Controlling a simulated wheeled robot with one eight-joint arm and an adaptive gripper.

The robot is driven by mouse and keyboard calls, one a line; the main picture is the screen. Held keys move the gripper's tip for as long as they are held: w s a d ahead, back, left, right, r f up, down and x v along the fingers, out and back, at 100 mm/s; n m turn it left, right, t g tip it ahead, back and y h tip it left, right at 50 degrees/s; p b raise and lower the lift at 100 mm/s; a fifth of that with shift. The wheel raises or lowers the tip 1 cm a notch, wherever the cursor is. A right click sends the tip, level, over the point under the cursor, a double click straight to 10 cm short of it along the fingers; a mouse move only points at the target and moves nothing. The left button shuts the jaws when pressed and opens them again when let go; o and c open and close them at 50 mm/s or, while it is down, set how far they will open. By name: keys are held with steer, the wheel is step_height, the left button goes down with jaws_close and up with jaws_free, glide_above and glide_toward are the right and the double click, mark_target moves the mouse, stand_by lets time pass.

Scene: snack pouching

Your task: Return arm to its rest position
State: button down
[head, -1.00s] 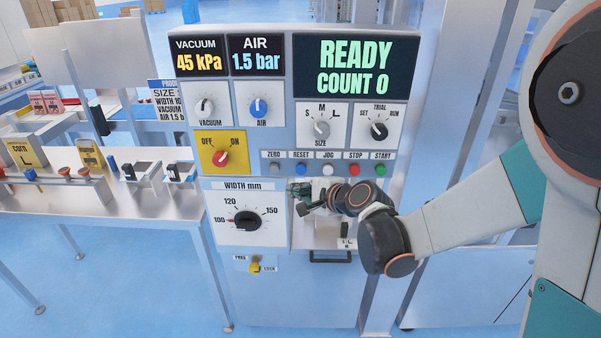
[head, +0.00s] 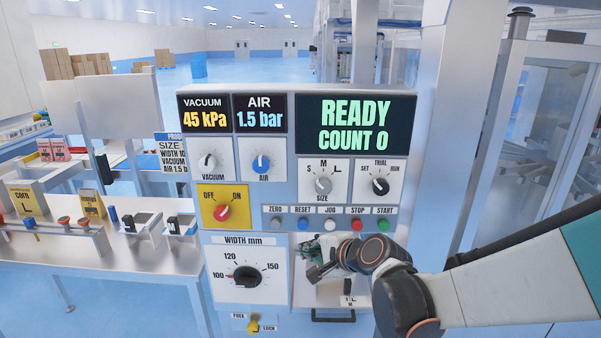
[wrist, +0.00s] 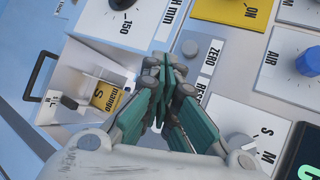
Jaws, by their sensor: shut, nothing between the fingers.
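My gripper (head: 312,262) is in front of the control panel (head: 278,170), just below the button row and right of the width dial (head: 246,277). In the wrist view its teal fingers (wrist: 165,95) are shut together with nothing between them. They point toward the panel near the ZERO button label (wrist: 211,55); I cannot tell if they touch it. My arm (head: 500,290) reaches in from the right. The display (head: 355,124) reads READY, COUNT 0. The vacuum display (head: 204,112) reads 45 kPa and the air display (head: 260,112) 1.5 bar.
An opening below the buttons holds a yellow mango pouch marked S (wrist: 105,95). A black handle (head: 333,316) sticks out below it. A steel table (head: 150,262) with pouches and small fixtures stands at the left. A steel post (head: 462,130) rises at the right.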

steer(key=s+d+n+g+h+b, duration=0.1)
steer(key=s+d+n+h, duration=0.2)
steer(key=s+d+n, duration=0.3)
steer(key=s+d+n+g+h+b, duration=0.1)
steer(key=s+d+n+h, duration=0.3)
steer(key=s+d, duration=0.8)
steer(key=s+n, duration=0.2)
steer(key=s, duration=0.5)
steer(key=shift+s+r+g, duration=0.15)
steer(key=shift+s+g, duration=0.15)
steer(key=shift+g, duration=0.1)
stand_by(2.0)
